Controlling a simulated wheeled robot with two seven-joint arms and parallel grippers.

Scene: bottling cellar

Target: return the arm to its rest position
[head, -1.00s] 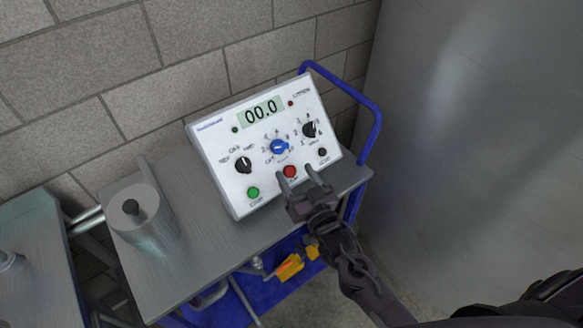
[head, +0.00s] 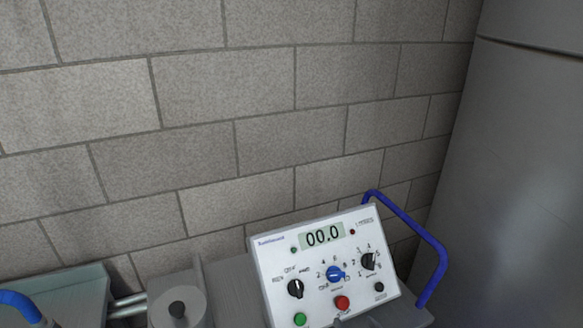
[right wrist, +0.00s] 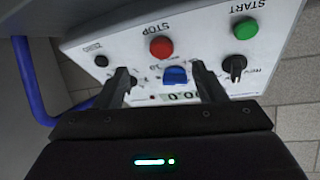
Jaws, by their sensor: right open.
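My right gripper (right wrist: 160,75) is open, its two dark fingers apart with nothing between them. In the right wrist view it faces the white control panel (right wrist: 290,20), with the red stop button (right wrist: 161,47) and blue knob (right wrist: 175,75) showing near and between the fingers. In the head view only a little of it may show at the bottom edge, below the panel (head: 267,262). I cannot tell whether the fingers touch the panel. The display (head: 322,235) reads 00.0. My left gripper is not in view.
The panel stands on a grey cart top (head: 222,285) with a blue handle (head: 436,262) at its right. A grey metal cylinder (head: 178,312) stands left of it. A block wall (head: 220,140) is behind, and a large grey surface (head: 520,160) rises at the right.

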